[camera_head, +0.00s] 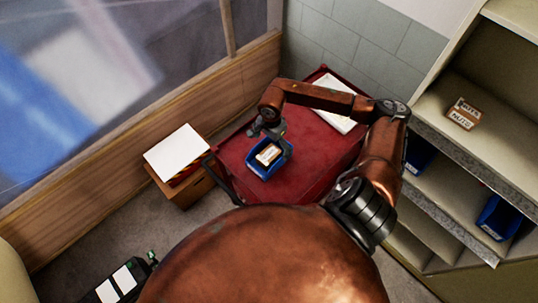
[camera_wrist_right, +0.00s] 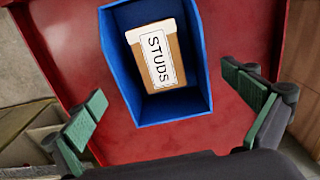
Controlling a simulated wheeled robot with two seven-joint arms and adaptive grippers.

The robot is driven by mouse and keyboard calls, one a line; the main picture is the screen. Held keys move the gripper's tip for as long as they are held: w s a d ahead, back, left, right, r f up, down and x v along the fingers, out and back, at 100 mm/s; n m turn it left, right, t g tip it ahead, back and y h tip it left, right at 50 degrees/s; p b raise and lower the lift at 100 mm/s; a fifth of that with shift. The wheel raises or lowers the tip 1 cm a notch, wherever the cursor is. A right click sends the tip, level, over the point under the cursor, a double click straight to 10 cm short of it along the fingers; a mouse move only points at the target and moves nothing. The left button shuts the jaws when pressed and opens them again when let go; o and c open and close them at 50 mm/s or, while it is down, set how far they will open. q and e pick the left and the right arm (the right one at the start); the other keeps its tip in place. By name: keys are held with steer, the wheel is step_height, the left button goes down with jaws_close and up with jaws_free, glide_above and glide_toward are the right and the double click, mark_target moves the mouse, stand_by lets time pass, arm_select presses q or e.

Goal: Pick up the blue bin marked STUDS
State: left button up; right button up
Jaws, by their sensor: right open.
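The blue bin (camera_head: 262,171) sits on the red cart top (camera_head: 312,178), near its left edge. It holds a tan box (camera_head: 268,155) with a white label. In the right wrist view the blue bin (camera_wrist_right: 200,75) stands ahead of my fingers, and the box label (camera_wrist_right: 160,58) inside it reads STUDS. My right gripper (camera_head: 268,133) is at the bin's far side in the head view. In the wrist view its green-padded fingers (camera_wrist_right: 172,115) are spread wide with nothing between them, and the bin lies beyond the fingertips.
Shelves (camera_head: 440,130) on the right hold a small labelled box (camera_head: 464,113) and blue bins (camera_head: 497,217). White papers (camera_head: 325,100) lie at the cart's back. A wooden box with a white top (camera_head: 177,152) stands left of the cart. The cart's front right is bare.

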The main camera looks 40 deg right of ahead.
mark_target(270, 152)
steer(key=f, duration=0.1)
steer(key=f+p, duration=0.1)
steer(key=f, duration=0.2)
steer(key=shift+a+f, duration=0.25)
steer(key=shift+f, duration=0.65)
steer(key=shift+c, duration=0.4)
steer(key=shift+c, duration=0.8)
steer(key=c, duration=0.9)
steer(key=shift+c, duration=0.5)
steer(key=shift+r, duration=0.15)
